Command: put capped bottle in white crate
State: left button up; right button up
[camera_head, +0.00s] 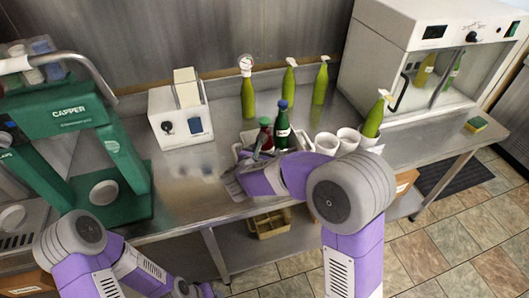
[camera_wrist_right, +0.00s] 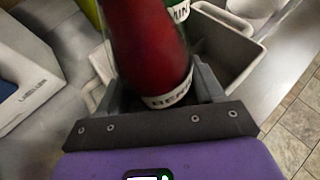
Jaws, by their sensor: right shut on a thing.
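A dark green bottle (camera_head: 282,128) with a blue cap stands right behind the red one, at the crate. I cannot tell whether the red bottle touches the crate floor.
A white capping device (camera_head: 180,115) stands left of the crate, a green capper frame (camera_head: 75,120) further left. Several light green bottles (camera_head: 248,98) stand at the back. White cups (camera_head: 327,143) are to the right, near a white cabinet (camera_head: 400,45).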

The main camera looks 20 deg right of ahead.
jog(key=o, duration=1.5)
jog(key=shift+o, duration=0.2)
jog(key=shift+r+p, duration=0.35)
jog(key=shift+p, duration=0.1)
jog(key=shift+s+a+r+p, duration=0.3)
jog(key=shift+s+r+p, duration=0.05)
jog(key=shift+r+p, duration=0.35)
jog(key=v, duration=1.1)
jog(key=shift+f+p, duration=0.2)
jog(key=shift+p, duration=0.15)
jog(key=shift+s+d, duration=0.1)
jog(key=shift+d, duration=0.05)
